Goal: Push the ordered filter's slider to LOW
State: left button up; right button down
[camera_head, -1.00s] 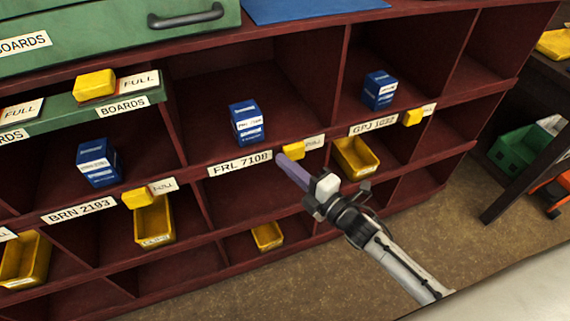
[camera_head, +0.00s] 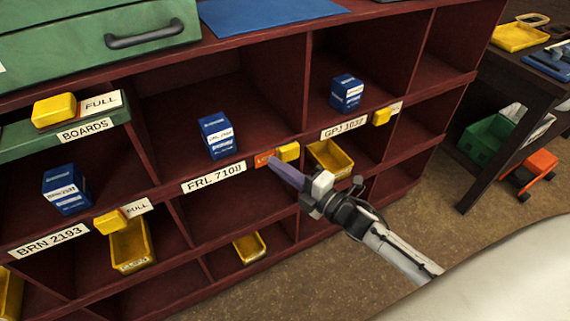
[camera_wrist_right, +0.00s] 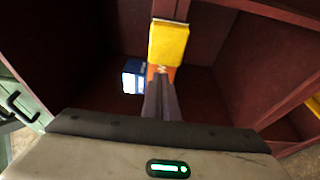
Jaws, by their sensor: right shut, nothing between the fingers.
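The yellow slider (camera_head: 288,151) of the FRL 7108 bay sits at the right end of its strip, with an orange-red label (camera_head: 264,160) uncovered on its left that seems to read LOW. The wrist view shows the slider (camera_wrist_right: 168,44) just beyond my fingertips and the orange label (camera_wrist_right: 161,71) partly behind them. My right gripper (camera_head: 274,166) is shut and empty, its tips at the label, just left of the slider. I cannot tell whether they touch. The blue FRL 7108 filter box (camera_head: 217,135) stands on the shelf above. My left gripper is not in view.
The yellow sliders at BRN 2193 (camera_head: 110,222), GPJ 1032 (camera_head: 381,117) and BOARDS (camera_head: 54,110) sit left of white labels. Blue boxes (camera_head: 347,93) and (camera_head: 66,189) stand in neighbouring bays. Yellow bins (camera_head: 330,158) sit below.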

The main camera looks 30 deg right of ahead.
jog(key=a, duration=0.2)
jog(key=shift+s+a, duration=0.1)
jog(key=shift+a, duration=0.2)
jog(key=v, duration=1)
